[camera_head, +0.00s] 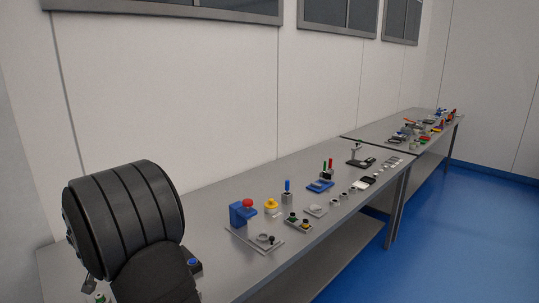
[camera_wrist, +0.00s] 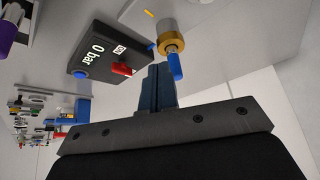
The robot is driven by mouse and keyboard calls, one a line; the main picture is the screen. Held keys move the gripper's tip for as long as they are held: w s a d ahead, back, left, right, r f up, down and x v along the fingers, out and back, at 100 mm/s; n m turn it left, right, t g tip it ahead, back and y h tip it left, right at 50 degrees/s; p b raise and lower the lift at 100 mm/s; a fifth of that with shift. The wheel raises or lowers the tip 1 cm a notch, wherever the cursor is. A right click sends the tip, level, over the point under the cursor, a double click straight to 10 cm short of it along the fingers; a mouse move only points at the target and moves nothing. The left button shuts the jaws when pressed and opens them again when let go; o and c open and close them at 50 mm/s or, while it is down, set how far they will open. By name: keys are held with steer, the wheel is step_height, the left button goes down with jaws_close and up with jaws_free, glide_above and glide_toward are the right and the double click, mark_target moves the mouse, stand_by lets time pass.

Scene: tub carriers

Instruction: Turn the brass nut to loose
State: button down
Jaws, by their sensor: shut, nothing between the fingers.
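The brass nut (camera_wrist: 171,39) is a gold ring around the end of a grey cylinder (camera_wrist: 167,24) in the wrist view, with a blue peg (camera_wrist: 175,67) sticking out beside it. My gripper (camera_wrist: 154,70) is shut and empty. Its fingertips appear just left of the blue peg and below the nut; I cannot tell whether they touch anything. A dark box (camera_wrist: 98,50) reading "0 bar" is left of the nut, with a red lever (camera_wrist: 121,69) and a blue button (camera_wrist: 79,74). In the head view I cannot make out the nut; my arm covers the near left.
A long grey bench (camera_head: 325,226) runs along the wall. A blue block with a red button (camera_head: 248,204), a yellow-topped part (camera_head: 271,207) and several small fixtures stand on it. A second bench (camera_head: 385,129) with more items is farther back. Blue floor lies open at right.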

steer(key=shift+s+a+f, duration=0.1)
steer(key=shift+a+f, duration=0.45)
steer(key=shift+f, duration=0.45)
steer(key=shift+s+a+f, duration=0.1)
steer(key=shift+a+f, duration=0.4)
steer(key=shift+f, duration=0.55)
steer(key=shift+s+a+f, duration=0.1)
steer(key=shift+a+f, duration=0.45)
steer(key=shift+f, duration=0.45)
steer(key=shift+w, duration=0.35)
steer(key=shift+d, duration=0.75)
steer(key=shift+w+d, duration=0.3)
steer(key=shift+d, duration=0.2)
steer(key=shift+w+d, duration=0.1)
steer(key=shift+d, duration=0.1)
